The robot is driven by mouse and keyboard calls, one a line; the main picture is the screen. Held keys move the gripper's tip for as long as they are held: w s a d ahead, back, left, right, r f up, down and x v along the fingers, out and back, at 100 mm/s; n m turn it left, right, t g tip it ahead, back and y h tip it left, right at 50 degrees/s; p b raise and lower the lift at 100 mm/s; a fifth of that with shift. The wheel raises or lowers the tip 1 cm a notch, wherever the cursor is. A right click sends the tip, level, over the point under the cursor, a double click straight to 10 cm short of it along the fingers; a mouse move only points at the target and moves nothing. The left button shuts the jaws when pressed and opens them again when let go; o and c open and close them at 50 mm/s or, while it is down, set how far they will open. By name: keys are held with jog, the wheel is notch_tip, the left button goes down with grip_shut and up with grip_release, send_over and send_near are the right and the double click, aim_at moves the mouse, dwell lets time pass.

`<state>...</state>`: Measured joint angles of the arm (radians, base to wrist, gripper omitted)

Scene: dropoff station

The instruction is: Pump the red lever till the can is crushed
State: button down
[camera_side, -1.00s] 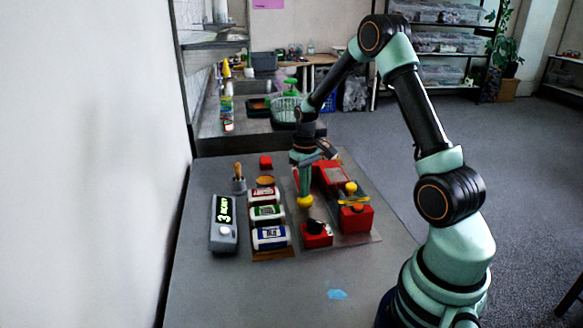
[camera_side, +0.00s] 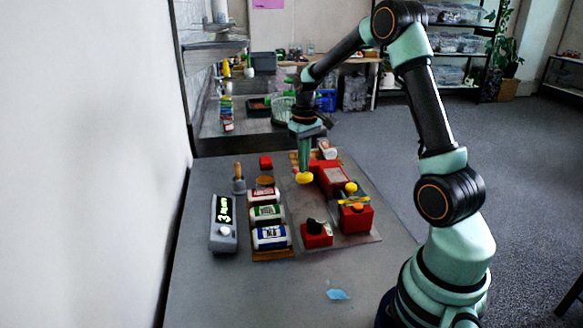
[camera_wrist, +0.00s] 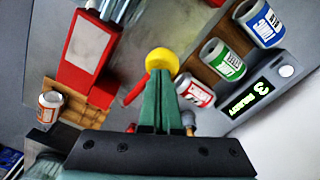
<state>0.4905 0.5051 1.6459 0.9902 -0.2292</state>
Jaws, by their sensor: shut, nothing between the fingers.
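My gripper (camera_side: 304,165) is shut and points down, its fingertips at the yellow ball knob (camera_side: 304,177) of the red lever. In the wrist view the knob (camera_wrist: 162,60) sits just beyond the green fingers (camera_wrist: 160,80), and the red lever rod (camera_wrist: 136,92) runs from it to the lower left. I cannot tell whether the tips touch the knob. The red crusher body (camera_side: 331,176) lies right of the lever; it also shows in the wrist view (camera_wrist: 85,48).
Red, green and blue labelled cans (camera_side: 267,213) lie on a wooden rack at left. A grey display box (camera_side: 223,225) shows 3. A red box with a black knob (camera_side: 316,237) and another with a yellow handle (camera_side: 356,219) stand in front. The table's front is mostly clear.

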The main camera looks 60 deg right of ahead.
jog(key=shift+f, duration=0.1)
jog(key=shift+s+a+f, duration=0.15)
jog(key=shift+f, duration=0.5)
jog(key=shift+s+a+f, duration=0.1)
jog(key=shift+a+f, duration=0.05)
jog(key=shift+f, duration=0.5)
